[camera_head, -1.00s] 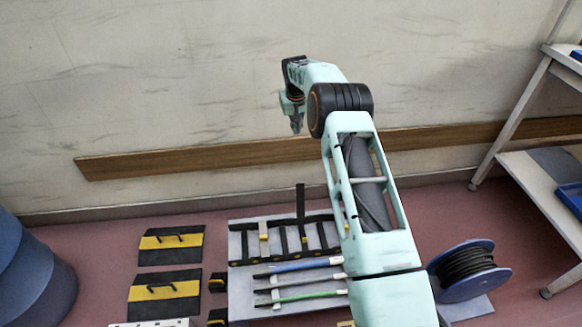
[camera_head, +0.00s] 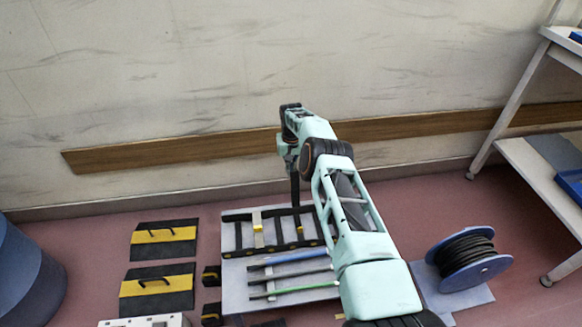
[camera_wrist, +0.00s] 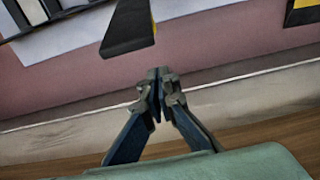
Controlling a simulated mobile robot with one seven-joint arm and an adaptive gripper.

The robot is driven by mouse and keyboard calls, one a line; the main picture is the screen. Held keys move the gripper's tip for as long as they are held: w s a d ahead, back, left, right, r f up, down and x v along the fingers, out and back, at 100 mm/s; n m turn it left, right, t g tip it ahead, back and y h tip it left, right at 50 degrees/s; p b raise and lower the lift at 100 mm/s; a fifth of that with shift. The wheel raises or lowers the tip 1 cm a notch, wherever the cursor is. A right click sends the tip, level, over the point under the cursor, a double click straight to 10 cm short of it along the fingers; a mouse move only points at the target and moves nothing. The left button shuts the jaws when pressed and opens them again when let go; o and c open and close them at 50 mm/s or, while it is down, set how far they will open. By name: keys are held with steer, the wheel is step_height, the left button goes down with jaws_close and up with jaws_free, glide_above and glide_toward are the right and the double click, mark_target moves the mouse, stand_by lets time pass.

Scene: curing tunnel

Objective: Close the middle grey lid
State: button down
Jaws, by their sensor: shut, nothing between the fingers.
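A dark grey lid (camera_head: 295,192) stands upright from a black-barred rack on the light grey board, open. It also shows in the wrist view as a dark plate (camera_wrist: 129,28) with a yellow edge, at the top centre. My gripper (camera_wrist: 158,80) is shut and empty, with its fingertips pointing toward the lid's near end and apart from it in that picture. In the head view my gripper (camera_head: 291,168) is above the rack, at or just behind the lid's top; whether they touch I cannot tell.
Blue and green rods (camera_head: 295,257) lie in front of the rack. Two black-and-yellow handled panels (camera_head: 139,252) lie on the left floor. A cable reel (camera_head: 467,262) stands right. A wall with a wooden rail (camera_head: 190,152) is close behind my gripper.

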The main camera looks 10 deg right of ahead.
mark_target(293, 176)
steer(key=shift+s+r+p, duration=0.3)
steer(key=shift+s+p, duration=0.3)
steer(key=shift+s, duration=0.35)
steer(key=shift+s+r+p, duration=0.25)
steer(key=shift+s+p, duration=0.3)
steer(key=shift+s, duration=0.4)
steer(key=shift+s+r, duration=0.1)
